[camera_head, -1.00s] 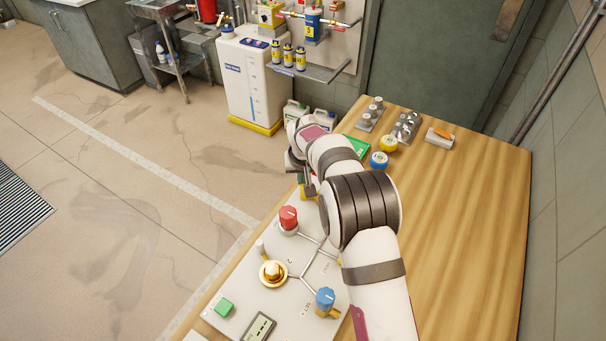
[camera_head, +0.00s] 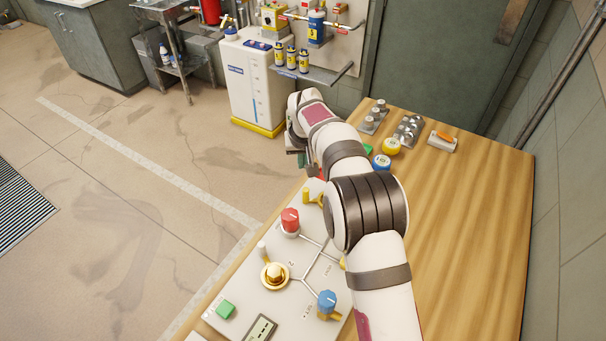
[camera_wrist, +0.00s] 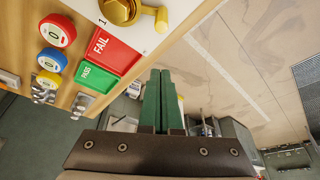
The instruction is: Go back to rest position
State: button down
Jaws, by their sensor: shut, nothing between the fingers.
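My gripper (camera_wrist: 158,102) shows in the wrist view with its two green fingers side by side, shut and empty. In the head view my gripper (camera_head: 303,160) is partly hidden behind my wrist, above the far end of the white valve panel (camera_head: 259,298). A brass valve (camera_wrist: 120,8) with a yellow handle also shows at the top of the wrist view. My gripper touches none of these.
On the wooden table (camera_head: 470,210), red FAIL (camera_wrist: 107,48) and green PASS (camera_wrist: 96,78) plates lie beside round red, blue and yellow items. A white tank (camera_head: 250,85) stands beyond the table. The table's right side is clear.

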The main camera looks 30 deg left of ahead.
jog(key=s+d+r+m, duration=0.2)
jog(key=d+r, duration=0.8)
jog(key=d, duration=0.1)
jog(key=s+d+r+m+g+h, duration=0.1)
jog(key=s+d+r+m, duration=0.1)
jog(key=s+d, duration=0.45)
jog(key=s+d+r+m+g, duration=0.1)
jog(key=s+d+r+m, duration=0.15)
jog(key=d, duration=0.65)
jog(key=s+d+f+m, duration=0.1)
jog(key=s+d+m, duration=0.1)
jog(key=s, duration=0.5)
jog(key=s+d+f+m+g, duration=0.1)
jog(key=s+d, duration=0.3)
jog(key=s, duration=0.4)
jog(key=s+d+f+m, duration=0.3)
jog(key=s+d, duration=0.1)
jog(key=s, duration=0.3)
jog(key=shift+s, duration=0.2)
